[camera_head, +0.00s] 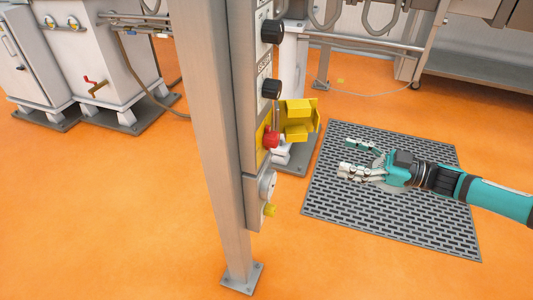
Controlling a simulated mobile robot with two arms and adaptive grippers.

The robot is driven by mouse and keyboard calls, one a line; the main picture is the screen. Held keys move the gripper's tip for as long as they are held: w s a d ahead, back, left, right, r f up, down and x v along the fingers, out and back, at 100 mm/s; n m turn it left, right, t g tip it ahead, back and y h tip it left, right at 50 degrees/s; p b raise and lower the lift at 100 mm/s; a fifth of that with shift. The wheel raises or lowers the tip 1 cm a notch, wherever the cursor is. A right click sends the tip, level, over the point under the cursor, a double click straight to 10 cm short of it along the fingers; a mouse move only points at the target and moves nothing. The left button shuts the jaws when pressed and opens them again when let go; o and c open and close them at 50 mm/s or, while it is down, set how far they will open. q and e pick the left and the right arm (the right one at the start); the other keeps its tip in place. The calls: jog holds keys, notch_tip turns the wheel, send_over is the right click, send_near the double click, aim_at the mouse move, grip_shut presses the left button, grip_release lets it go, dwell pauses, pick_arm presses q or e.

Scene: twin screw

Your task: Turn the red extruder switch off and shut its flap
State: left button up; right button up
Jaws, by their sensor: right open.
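The red switch (271,138) sits on a yellow plate on the narrow side of a grey panel post. Its yellow flap (298,120) stands open, swung out to the right of the switch. The exact turn of the switch is too small to tell. My right gripper (350,157) is open and empty. It reaches in from the right, over the dark floor grating, and points left toward the post. It is apart from both the flap and the switch. My left gripper is not in view.
The grey post (215,120) stands on the orange floor and carries black knobs (271,89) above the switch. A small yellow part (270,210) juts out lower down. A slotted grating (400,215) lies at the right. White cabinets (95,60) stand at the back left.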

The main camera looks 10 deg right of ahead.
send_near(278, 140)
jog(key=x, duration=0.9)
jog(key=shift+w+a+r+b, duration=0.1)
jog(key=shift+a+b, duration=0.15)
jog(key=shift+b, duration=0.15)
jog(key=c, duration=1.2)
